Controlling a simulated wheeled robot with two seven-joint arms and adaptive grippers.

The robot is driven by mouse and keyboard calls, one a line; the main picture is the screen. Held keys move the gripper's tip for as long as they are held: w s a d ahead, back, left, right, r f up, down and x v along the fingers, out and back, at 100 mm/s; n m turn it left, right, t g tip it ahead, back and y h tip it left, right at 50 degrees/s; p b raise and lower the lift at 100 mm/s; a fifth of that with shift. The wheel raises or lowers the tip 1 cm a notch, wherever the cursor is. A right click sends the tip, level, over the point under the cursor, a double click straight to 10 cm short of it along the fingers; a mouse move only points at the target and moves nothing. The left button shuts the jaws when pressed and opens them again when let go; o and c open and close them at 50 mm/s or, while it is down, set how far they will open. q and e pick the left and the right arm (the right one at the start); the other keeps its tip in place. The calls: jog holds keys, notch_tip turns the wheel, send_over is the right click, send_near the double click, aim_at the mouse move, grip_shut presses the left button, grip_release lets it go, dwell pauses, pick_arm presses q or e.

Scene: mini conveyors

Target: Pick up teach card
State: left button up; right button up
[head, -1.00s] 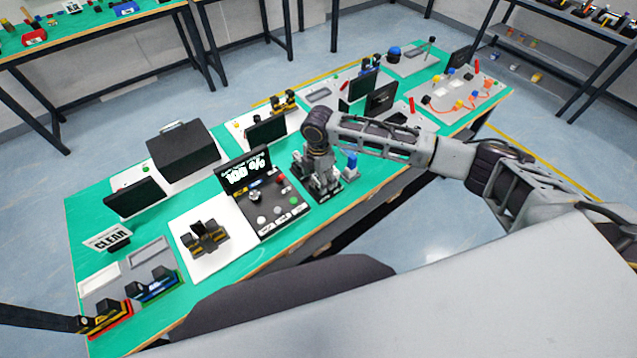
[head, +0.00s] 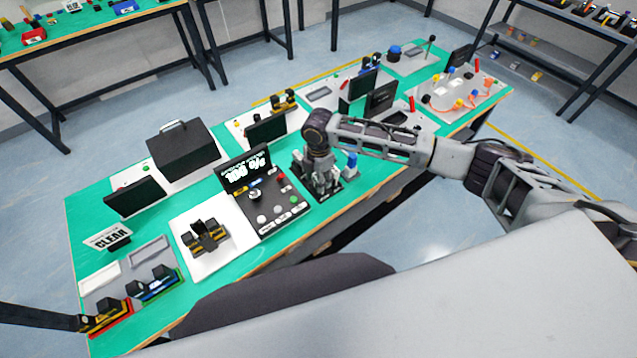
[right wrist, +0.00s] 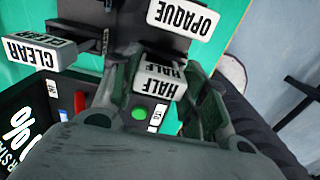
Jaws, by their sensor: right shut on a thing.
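My right gripper (right wrist: 162,92) is shut on a small card block marked HALF (right wrist: 157,84), which sits between its two fingers in the right wrist view. A block marked CLEAR (right wrist: 32,52) stands to its left and one marked OPAQUE (right wrist: 183,17) lies above it in that view; both are clear of the fingers. In the head view the right gripper (head: 322,183) points down over a dark stand right of a console with a lit screen (head: 245,171). The card it holds is too small to make out there.
The green table (head: 85,205) is crowded with stations. A black box (head: 183,152) stands behind the console, and a white plate with a dark fixture (head: 205,238) is left of it. A CLEAR sign (head: 107,238) and bins are at the left end.

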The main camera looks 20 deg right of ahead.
jog(key=shift+r, duration=0.15)
jog(key=shift+r+b, duration=0.55)
jog(key=shift+r, duration=4.35)
